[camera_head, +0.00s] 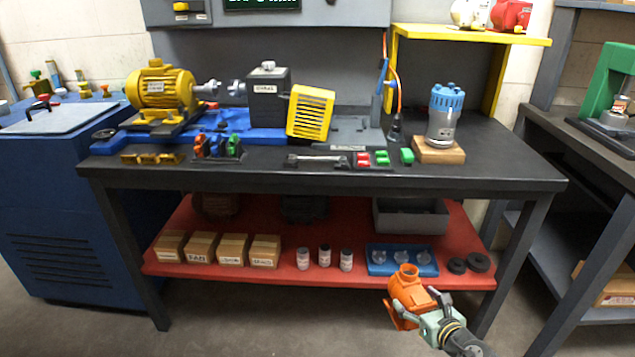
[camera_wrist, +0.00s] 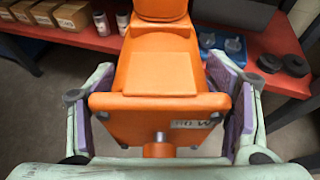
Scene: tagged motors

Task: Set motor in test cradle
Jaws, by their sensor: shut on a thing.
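An orange motor (camera_head: 407,287) is held in my gripper (camera_head: 416,302) in front of the bench's lower red shelf, low and to the right in the head view. The wrist view shows the motor (camera_wrist: 150,60) between the two purple finger pads of my gripper (camera_wrist: 165,115), with a flat orange plate, a partly readable tag and a shaft end facing the camera. No cradle is clearly labelled. A grey fixture (camera_head: 358,132) stands on the bench top beside a yellow slotted guard (camera_head: 311,112); I cannot tell whether it is the test cradle.
The black bench top (camera_head: 470,160) also bears a yellow motor (camera_head: 161,88) on a blue base, a blue-topped grey motor (camera_head: 444,112) on a wooden block, and small coloured parts. The red shelf (camera_head: 215,272) holds cartons, small jars and a blue tray (camera_head: 378,268). Another bench stands at right.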

